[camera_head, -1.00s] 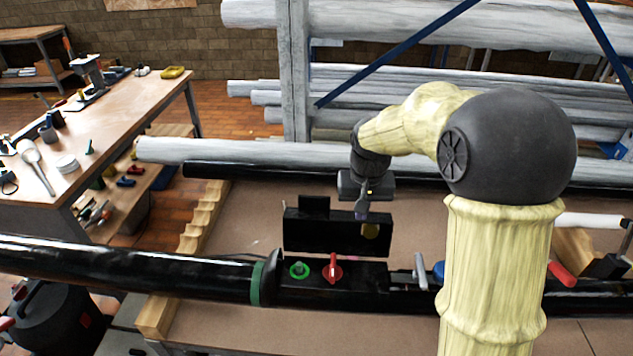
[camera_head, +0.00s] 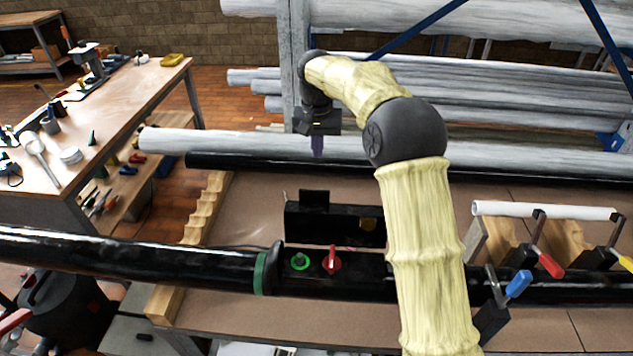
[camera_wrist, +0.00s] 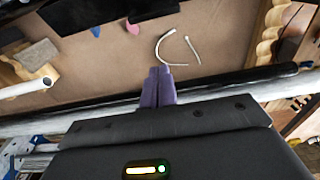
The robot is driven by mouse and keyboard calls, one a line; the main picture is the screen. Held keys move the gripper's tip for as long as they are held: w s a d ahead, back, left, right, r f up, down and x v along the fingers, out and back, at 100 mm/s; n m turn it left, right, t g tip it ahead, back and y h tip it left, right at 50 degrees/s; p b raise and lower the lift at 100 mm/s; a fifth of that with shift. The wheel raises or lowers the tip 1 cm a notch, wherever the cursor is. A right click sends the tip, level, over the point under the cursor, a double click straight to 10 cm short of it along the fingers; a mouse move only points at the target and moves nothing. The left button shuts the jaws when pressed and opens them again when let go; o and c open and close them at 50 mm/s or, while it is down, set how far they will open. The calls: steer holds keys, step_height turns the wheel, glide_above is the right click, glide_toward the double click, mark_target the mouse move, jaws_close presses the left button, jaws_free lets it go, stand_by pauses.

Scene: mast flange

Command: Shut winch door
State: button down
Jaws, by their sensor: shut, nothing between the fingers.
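The winch door (camera_head: 305,224) is a black panel standing upright, open, behind the opening in the black mast. A small tab rises from its top edge, and a yellow disc shows near its right end, partly beside my arm. In front of it, a green knob (camera_head: 300,261) and a red knob (camera_head: 331,261) sit on the black mast (camera_head: 150,259). My gripper (camera_head: 318,146) hangs above and behind the door, apart from it. Its purple fingers (camera_wrist: 157,88) are together and empty in the wrist view.
A white pole (camera_head: 250,147) and a thinner black pole lie behind the door, below my gripper. Clamps with blue and red handles (camera_head: 518,284) stand right of my arm. A notched wooden block (camera_head: 203,209) is at left. A workbench (camera_head: 120,110) stands far left.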

steer(key=shift+f, duration=0.1)
steer(key=s+f+p, duration=0.3)
steer(key=f+p, duration=0.1)
steer(key=f, duration=0.4)
steer(key=shift+f, duration=0.35)
steer(key=shift+s, duration=0.1)
steer(key=shift+s+b, duration=0.15)
steer(key=shift+b, duration=0.45)
